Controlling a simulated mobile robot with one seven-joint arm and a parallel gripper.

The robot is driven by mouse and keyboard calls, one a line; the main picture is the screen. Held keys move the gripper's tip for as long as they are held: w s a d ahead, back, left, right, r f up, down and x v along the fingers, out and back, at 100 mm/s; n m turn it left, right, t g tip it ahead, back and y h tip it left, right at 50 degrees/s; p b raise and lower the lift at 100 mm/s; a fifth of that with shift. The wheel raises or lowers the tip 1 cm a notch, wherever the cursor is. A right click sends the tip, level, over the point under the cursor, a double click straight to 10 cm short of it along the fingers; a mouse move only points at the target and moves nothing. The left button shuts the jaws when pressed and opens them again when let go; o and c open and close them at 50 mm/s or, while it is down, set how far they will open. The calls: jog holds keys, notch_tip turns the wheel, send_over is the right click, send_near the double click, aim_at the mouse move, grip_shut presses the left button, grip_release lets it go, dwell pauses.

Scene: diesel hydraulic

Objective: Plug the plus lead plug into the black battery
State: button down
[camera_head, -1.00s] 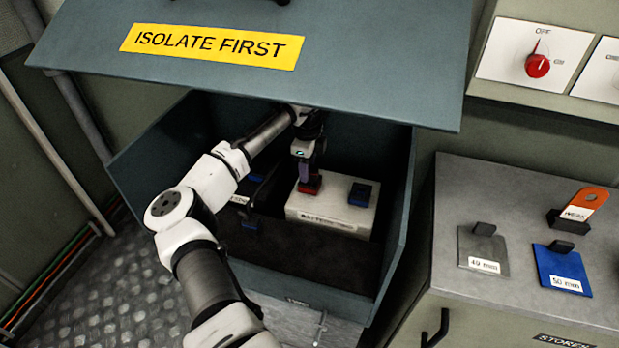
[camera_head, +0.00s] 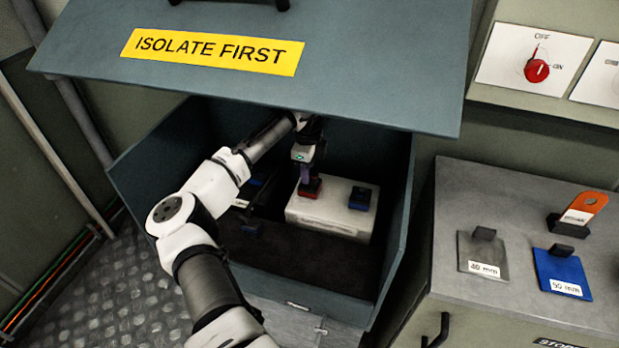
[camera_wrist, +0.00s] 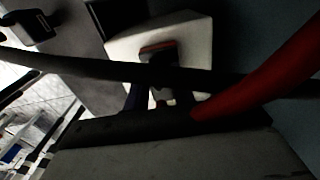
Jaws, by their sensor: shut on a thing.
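My gripper (camera_head: 306,160) points down inside the open blue-grey box, over the white battery (camera_head: 335,228). It is shut on the plus lead plug (camera_head: 311,189), a red piece at the white battery's top left. I cannot tell whether the plug is seated or just touching. In the wrist view a red cable (camera_wrist: 265,78) runs to the gripper's edge.
A blue terminal piece (camera_head: 360,197) sits on the white battery's right. The box lid (camera_head: 360,75) overhangs the gripper, and side walls close in. A dark cable (camera_wrist: 100,68) crosses the wrist view. A grey cabinet (camera_head: 470,300) stands to the right.

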jog(key=shift+r+p, duration=1.35)
jog(key=shift+r, duration=0.3)
jog(key=shift+r, duration=0.15)
notch_tip(320, 180, up, 4)
jog(key=p, duration=0.4)
jog(key=shift+s, duration=0.1)
